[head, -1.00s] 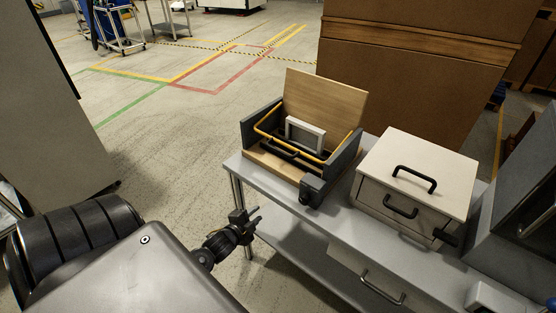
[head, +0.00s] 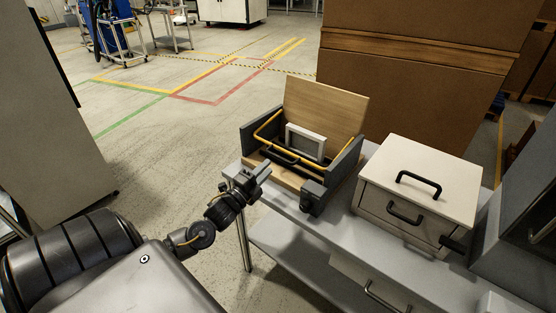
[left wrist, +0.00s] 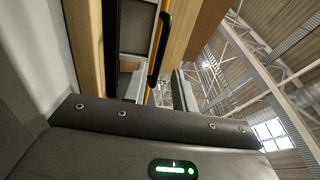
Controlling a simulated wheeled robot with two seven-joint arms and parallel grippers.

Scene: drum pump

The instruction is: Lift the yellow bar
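The yellow bar (head: 268,122) is a bent rail with a black grip (head: 281,154) on its front, set between the dark side walls of an open wooden box (head: 326,100). My left gripper (head: 265,169) is in front of the box's left front corner, apart from the bar. In the left wrist view its two grey fingers (left wrist: 158,92) stand apart with nothing held. The yellow bar (left wrist: 164,28) and its black grip (left wrist: 159,50) show beyond and between them. My right gripper is not in view.
The box stands on a grey bench (head: 337,215). A grey-white frame (head: 305,142) sits inside the box. A cream drawer box (head: 416,190) with black handles stands to the right. The floor left of the bench is clear.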

